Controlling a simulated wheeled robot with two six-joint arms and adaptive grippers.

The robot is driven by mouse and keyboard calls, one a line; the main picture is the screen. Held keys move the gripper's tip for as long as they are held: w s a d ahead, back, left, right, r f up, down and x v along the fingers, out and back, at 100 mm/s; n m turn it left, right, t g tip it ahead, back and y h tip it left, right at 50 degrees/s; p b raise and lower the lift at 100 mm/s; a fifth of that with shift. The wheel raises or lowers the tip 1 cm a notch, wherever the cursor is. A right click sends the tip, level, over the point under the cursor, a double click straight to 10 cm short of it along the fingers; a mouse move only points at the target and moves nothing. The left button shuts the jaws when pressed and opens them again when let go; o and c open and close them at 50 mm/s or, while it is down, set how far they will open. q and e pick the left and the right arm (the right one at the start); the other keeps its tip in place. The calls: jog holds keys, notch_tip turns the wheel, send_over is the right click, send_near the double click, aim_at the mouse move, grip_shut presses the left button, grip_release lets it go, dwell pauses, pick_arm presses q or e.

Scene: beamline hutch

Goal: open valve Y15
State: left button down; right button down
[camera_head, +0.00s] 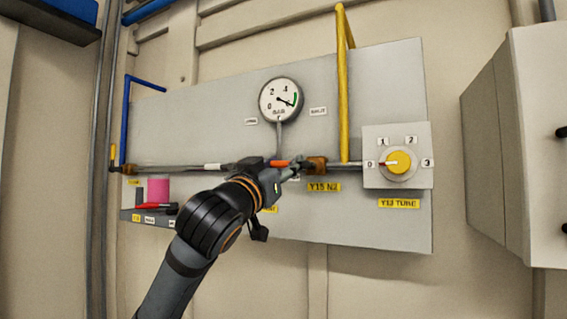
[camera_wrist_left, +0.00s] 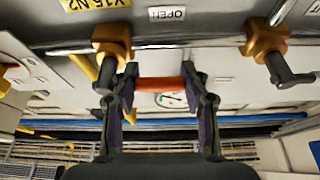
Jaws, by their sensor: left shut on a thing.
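The brass body of valve Y15 (camera_head: 317,164) sits on the pipe above the yellow label "Y15 N2" (camera_head: 324,188). Its red-orange lever handle (camera_head: 279,163) points left, roughly along the pipe. My left gripper (camera_head: 285,168) is shut on this handle and hides part of it. In the left wrist view, the orange handle (camera_wrist_left: 160,84) spans between the two fingers of the gripper (camera_wrist_left: 161,90). The valve's brass body (camera_wrist_left: 112,40) is at upper left there, near an "OPEN" tag (camera_wrist_left: 167,14). My right gripper is in neither view.
A pressure gauge (camera_head: 281,99) is above the gripper. A selector with a yellow knob (camera_head: 398,162) is right of the valve. A second brass valve (camera_wrist_left: 265,40) shows in the wrist view. A grey cabinet (camera_head: 520,140) juts out at right.

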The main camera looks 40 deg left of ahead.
pick_arm(q)
jog(key=shift+f+n, duration=0.2)
jog(key=shift+n, duration=0.3)
jog(key=c, duration=0.6)
grip_release()
jog(key=shift+c, duration=0.2)
jog(key=shift+r, duration=0.1)
jog(key=shift+s+a+r, duration=0.1)
jog(key=shift+s+r, duration=0.05)
jog(key=shift+r, duration=0.5)
jog(key=r, duration=0.8)
jog(key=shift+d, duration=0.25)
jog(key=shift+r, duration=0.3)
jog(key=shift+a, duration=0.1)
